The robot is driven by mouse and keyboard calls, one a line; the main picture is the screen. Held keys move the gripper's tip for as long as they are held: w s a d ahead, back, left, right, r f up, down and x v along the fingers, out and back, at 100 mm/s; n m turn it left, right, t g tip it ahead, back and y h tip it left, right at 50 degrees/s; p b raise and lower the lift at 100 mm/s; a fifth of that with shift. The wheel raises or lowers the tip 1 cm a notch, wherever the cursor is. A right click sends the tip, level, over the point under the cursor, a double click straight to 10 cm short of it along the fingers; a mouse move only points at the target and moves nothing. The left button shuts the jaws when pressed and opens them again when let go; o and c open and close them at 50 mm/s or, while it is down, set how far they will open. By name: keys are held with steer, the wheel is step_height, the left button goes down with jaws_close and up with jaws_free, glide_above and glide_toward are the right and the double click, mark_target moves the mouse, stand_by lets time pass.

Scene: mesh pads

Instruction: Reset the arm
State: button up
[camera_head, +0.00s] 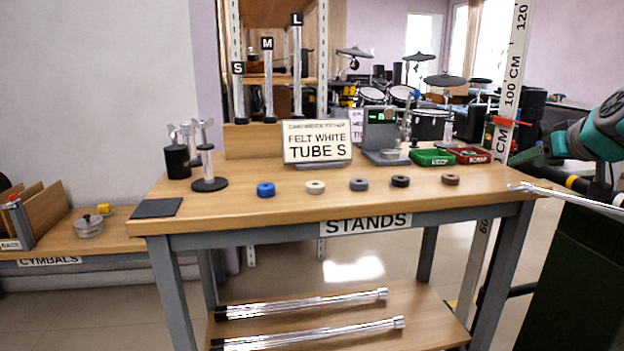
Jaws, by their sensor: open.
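My arm comes in at the right edge with teal and black parts. My gripper (532,155) is at its end, dark against the background, just beyond the table's right end. It is open, and I see nothing held in it. It is right of the red tray (472,155) and apart from the felt washers on the table. The finger details are hard to make out.
The wooden table (400,208) holds a row of washers: blue (266,190), white (315,187), grey (359,184), black (400,181) and brown (450,179). A sign (317,142) reads "FELT WHITE TUBE S". A green tray (432,157) stands behind. A silver rod (570,198) extends below my gripper.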

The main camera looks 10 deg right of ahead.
steer(key=a+f+g+y, duration=0.1)
steer(key=a+f, duration=0.1)
steer(key=a, duration=0.3)
steer(key=a+f+n+g+p, duration=0.1)
steer(key=a+f, duration=0.1)
steer(key=a, duration=0.4)
steer(key=a+f+g+y, duration=0.1)
steer(key=a+f, duration=0.1)
steer(key=a, duration=0.3)
steer(key=shift+s+a+n+y, duration=0.3)
steer(key=shift+s+a+n, duration=0.05)
steer(key=shift+a+n, duration=0.05)
steer(key=s+a+f+n+g+p, duration=0.1)
steer(key=s+a+f+g, duration=0.1)
steer(key=s+a+f, duration=0.3)
steer(key=s+a+f+g+p, duration=0.1)
steer(key=s+a+f+g, duration=0.15)
steer(key=a, duration=0.45)
steer(key=s+a+f+g, duration=0.2)
steer(key=s+f, duration=0.2)
steer(key=s, duration=0.4)
steer(key=s+a+f+g+p, duration=0.1)
steer(key=s+a+f+g, duration=0.1)
steer(key=s+f, duration=0.3)
steer(key=s+a+f+m+g+h+p, duration=0.1)
steer(key=s+f, duration=0.3)
steer(key=s, duration=0.7)
steer(key=shift+s+a+f+g, duration=0.2)
steer(key=shift+a+f+g, duration=0.15)
steer(key=shift+a+g, duration=0.15)
